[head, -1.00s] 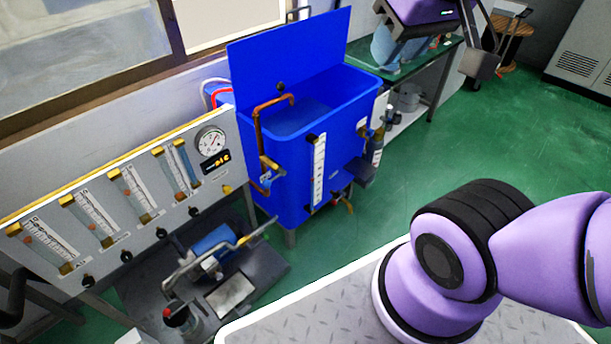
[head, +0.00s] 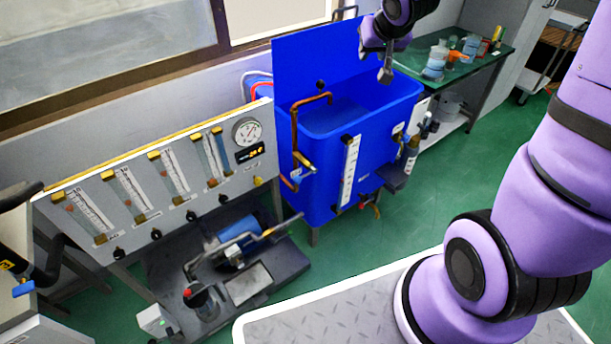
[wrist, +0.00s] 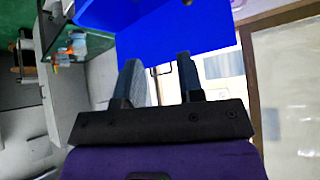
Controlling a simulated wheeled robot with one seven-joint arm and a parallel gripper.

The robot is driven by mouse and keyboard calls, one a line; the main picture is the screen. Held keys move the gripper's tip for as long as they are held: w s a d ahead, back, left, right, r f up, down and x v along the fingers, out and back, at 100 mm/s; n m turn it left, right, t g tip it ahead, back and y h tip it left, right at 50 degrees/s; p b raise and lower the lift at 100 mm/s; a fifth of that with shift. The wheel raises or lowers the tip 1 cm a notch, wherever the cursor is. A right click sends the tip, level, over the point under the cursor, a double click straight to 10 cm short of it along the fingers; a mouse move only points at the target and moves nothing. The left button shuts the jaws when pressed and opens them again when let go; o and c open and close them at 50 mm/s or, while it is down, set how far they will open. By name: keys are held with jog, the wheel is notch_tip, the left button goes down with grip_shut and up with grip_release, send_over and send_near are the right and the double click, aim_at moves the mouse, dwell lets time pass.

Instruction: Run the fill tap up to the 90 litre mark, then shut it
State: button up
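The blue tank (head: 385,115) stands against the wall with its lid panel raised behind it. A copper fill pipe (head: 294,125) bends over its left rim, with a brass tap (head: 303,160) low on the pipe. A white level scale (head: 349,172) runs down the tank's front; its numbers are too small to read. My gripper (head: 385,75) hangs above the tank's far right part, away from the tap. In the wrist view my gripper (wrist: 160,75) has its two fingers apart with nothing between them. The blue panel (wrist: 170,25) shows beyond the fingers.
A flow-meter panel (head: 150,185) with a round gauge stands left of the tank. A pump (head: 238,238) with pipes sits on the floor before it. A green-topped table (head: 465,70) with jars stands right of the tank. Green floor is open at the right.

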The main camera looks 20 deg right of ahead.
jog(key=w+f+y, duration=0.2)
jog(key=w+f, duration=0.4)
jog(key=f, duration=0.4)
jog(key=m+t+y, duration=0.4)
jog(key=m+y, duration=0.4)
jog(key=y, duration=0.2)
send_near(305, 175)
jog(key=x, duration=1)
jog(key=shift+w+d+f, duration=0.15)
jog(key=shift+f, duration=0.1)
grip_shut()
